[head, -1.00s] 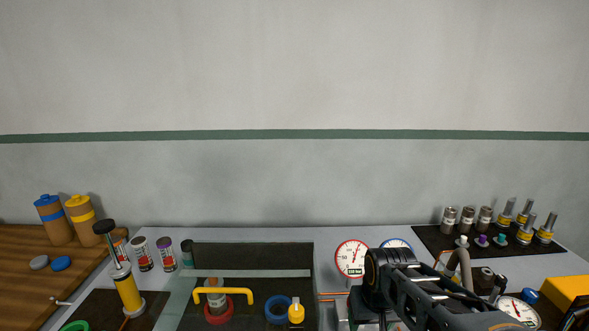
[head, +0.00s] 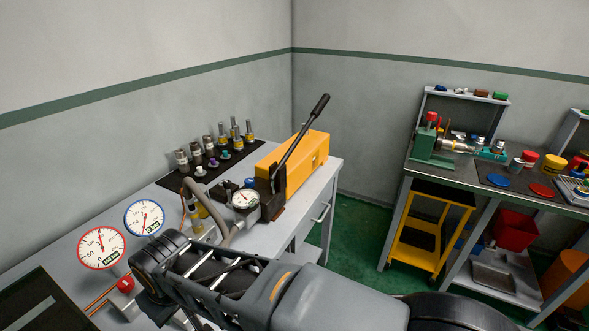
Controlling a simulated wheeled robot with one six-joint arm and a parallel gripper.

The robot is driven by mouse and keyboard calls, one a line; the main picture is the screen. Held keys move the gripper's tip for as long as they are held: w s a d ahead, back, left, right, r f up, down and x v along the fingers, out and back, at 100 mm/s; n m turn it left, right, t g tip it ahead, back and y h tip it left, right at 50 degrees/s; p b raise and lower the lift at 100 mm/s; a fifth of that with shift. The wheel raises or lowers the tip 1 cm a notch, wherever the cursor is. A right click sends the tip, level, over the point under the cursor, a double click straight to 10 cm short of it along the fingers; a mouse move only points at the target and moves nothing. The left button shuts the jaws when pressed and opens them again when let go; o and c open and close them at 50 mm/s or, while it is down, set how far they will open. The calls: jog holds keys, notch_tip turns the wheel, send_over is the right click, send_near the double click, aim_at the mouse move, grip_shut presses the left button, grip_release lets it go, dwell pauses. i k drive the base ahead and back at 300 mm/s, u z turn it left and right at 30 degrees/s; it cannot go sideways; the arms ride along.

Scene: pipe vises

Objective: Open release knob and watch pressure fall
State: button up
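In the head view, a red-rimmed pressure gauge (head: 102,248) and a blue-rimmed gauge (head: 144,218) stand at the left of the bench. A red knob (head: 126,285) sits low beside the red-rimmed gauge; I cannot tell whether it is the release knob. A yellow hand pump (head: 302,155) with a long black lever (head: 303,132) stands at the bench's far right end. A third gauge (head: 245,199) is mounted at its near end, with a hose running from there. My arm crosses the lower middle, its end near the red knob. My gripper's fingers are hidden.
A dark mat (head: 176,180) with several metal fittings lies behind the pump's hose. A second workbench (head: 462,165) with a green vise (head: 432,148) stands at the right. Green floor lies between the benches.

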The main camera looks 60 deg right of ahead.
aim_at(249, 183)
jog(key=z, duration=0.5)
jog(key=k, duration=1.15)
jog(key=z, duration=1)
jog(key=i, duration=0.8)
jog(key=z, duration=0.95)
jog(key=i, duration=1.3)
jog(key=u, duration=1.65)
